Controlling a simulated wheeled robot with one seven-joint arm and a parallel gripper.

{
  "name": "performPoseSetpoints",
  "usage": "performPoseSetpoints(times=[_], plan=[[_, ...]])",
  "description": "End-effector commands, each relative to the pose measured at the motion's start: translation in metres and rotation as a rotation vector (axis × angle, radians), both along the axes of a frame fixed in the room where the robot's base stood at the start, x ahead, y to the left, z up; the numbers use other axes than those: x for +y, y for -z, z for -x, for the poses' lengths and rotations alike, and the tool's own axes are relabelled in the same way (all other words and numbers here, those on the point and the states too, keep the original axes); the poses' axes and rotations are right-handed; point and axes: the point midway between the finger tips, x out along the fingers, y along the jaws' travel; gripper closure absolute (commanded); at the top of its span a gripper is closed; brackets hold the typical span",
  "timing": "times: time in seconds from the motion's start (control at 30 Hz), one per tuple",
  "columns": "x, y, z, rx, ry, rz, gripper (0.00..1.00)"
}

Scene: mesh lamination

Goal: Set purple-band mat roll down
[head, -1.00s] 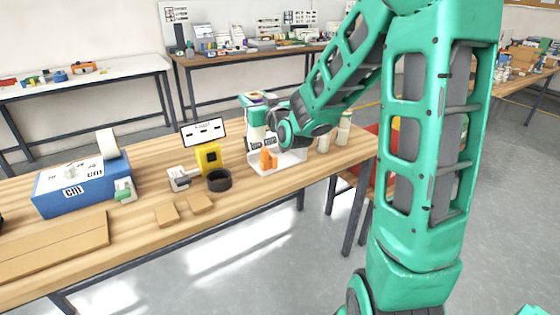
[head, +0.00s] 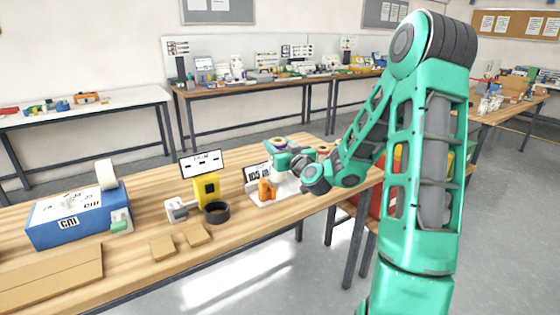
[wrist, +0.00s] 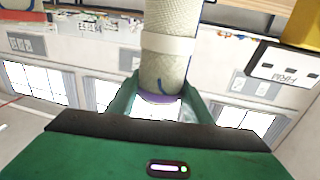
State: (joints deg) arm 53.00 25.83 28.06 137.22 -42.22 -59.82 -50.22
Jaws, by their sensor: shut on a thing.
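The purple-band mat roll (wrist: 168,45) is a pale woven cylinder with a lighter wrap and a purple band at the end near my palm. In the wrist view my gripper (wrist: 161,97) is shut around that end. The roll looks about upright. Its lower part is mostly hidden, so I cannot tell whether it touches the tray.
An orange part (head: 266,191) and a numbered sign (head: 257,176) stand close at the tray. A black ring (head: 216,212), a yellow device (head: 207,189) and a blue box (head: 76,217) are to the left. Another roll (head: 322,150) stands right, partly behind my arm.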

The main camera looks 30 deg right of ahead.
Motion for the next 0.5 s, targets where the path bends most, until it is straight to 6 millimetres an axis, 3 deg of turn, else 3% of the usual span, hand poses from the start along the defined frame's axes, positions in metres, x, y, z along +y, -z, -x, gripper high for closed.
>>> performPoseSetpoints(times=[0.2,0.5], plan=[[-0.027,0.018,-0.011,-0.001,0.001,-0.004,0.96],[-0.037,0.028,-0.015,0.0,-0.002,-0.001,0.96]])
